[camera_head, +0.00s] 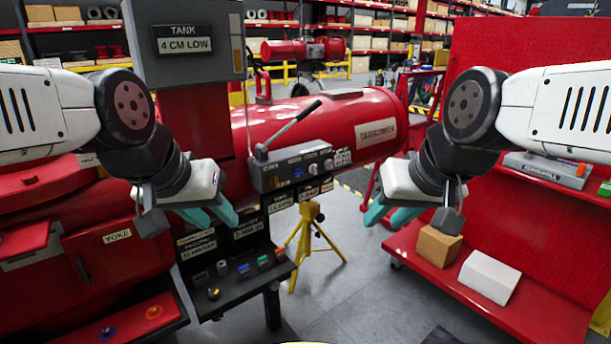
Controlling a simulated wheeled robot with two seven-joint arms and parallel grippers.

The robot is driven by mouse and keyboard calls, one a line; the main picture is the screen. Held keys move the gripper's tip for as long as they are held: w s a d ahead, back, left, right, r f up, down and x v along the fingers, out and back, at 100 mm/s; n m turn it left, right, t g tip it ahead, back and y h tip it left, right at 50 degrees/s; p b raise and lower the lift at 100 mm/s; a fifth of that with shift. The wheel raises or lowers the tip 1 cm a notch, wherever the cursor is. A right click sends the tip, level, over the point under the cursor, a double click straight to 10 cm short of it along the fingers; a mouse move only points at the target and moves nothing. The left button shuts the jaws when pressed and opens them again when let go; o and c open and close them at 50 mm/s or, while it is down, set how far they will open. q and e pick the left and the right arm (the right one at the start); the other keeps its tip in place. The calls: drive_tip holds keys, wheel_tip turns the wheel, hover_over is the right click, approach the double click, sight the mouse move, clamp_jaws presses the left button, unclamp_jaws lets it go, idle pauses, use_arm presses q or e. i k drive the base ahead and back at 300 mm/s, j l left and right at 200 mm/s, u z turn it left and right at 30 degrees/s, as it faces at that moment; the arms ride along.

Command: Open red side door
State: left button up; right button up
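A red side panel labelled YOKE (130,258) is on the red machine body at the left, with a dark handle-like bar near its left edge. It looks closed and appears to be the side door, though I cannot be sure. My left gripper (212,214) is above and right of this panel, apart from it. Its teal fingers are spread and empty. My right gripper (389,215) hangs at the right of centre, far from the panel, in front of the red cart. Its teal fingers also look spread and empty.
A grey control box (290,170) with a lever and a dark tool shelf (245,285) stand right of the panel. A yellow tripod (312,235) is behind. A red cart (540,310) at the right carries a wooden block (437,247) and a white block (489,277). The centre floor is clear.

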sight(102, 257)
drive_tip(key=u, duration=1.5)
